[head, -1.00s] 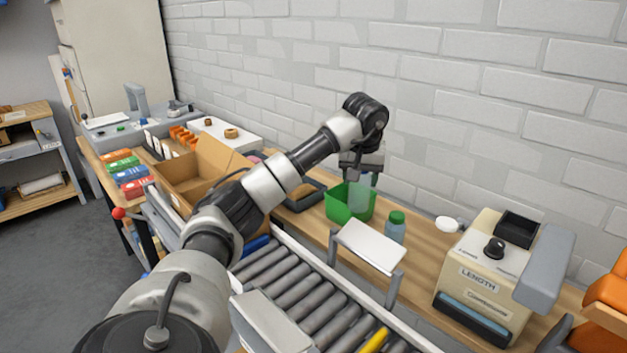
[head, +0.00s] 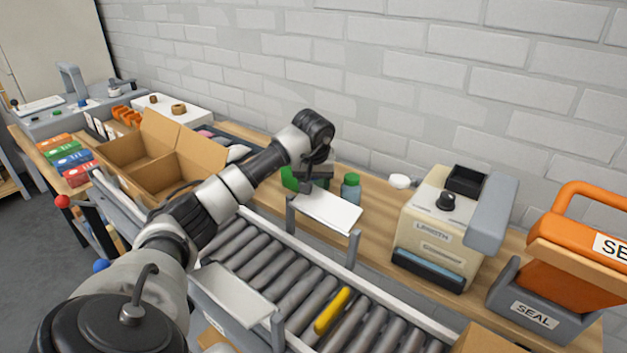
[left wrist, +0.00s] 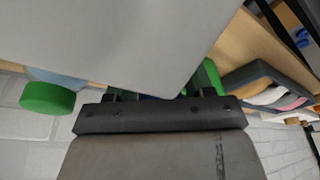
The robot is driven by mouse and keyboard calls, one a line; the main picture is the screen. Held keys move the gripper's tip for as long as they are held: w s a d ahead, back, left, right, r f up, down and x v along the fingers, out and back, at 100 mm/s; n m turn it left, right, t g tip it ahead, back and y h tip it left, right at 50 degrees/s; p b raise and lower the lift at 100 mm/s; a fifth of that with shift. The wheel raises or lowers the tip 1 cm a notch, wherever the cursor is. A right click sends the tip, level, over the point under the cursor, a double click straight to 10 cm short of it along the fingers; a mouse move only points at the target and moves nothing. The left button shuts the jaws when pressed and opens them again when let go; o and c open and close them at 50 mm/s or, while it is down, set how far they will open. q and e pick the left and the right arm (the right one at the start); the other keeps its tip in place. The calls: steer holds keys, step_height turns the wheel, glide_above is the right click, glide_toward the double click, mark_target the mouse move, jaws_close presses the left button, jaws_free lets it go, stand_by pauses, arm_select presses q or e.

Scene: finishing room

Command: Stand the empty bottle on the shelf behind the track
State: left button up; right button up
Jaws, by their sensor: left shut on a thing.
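The shelf (head: 327,211) is a white plate on grey legs behind the roller track (head: 285,270); its visible top is bare. My left gripper (head: 308,183) is low at the shelf's back left edge, in front of the green bin (head: 290,178). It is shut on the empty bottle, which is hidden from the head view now. In the left wrist view a pale plate (left wrist: 110,35) covers the fingertips (left wrist: 165,97) and what they hold. A bottle with a green cap (head: 351,188) stands on the bench right of the gripper; its cap also shows in the left wrist view (left wrist: 47,98).
A cream LENGTH machine (head: 436,228) and an orange SEAL machine (head: 560,265) stand to the right. An open cardboard box (head: 130,172) is on the left. A small white lid (head: 399,181) lies near the wall. A yellow roller (head: 332,312) sits in the track.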

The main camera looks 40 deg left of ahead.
arm_select(q)
steer(key=o, duration=0.9)
steer(key=shift+f, duration=0.1)
steer(key=v, duration=1.2)
steer(key=shift+r, duration=0.2)
steer(key=shift+s, duration=0.1)
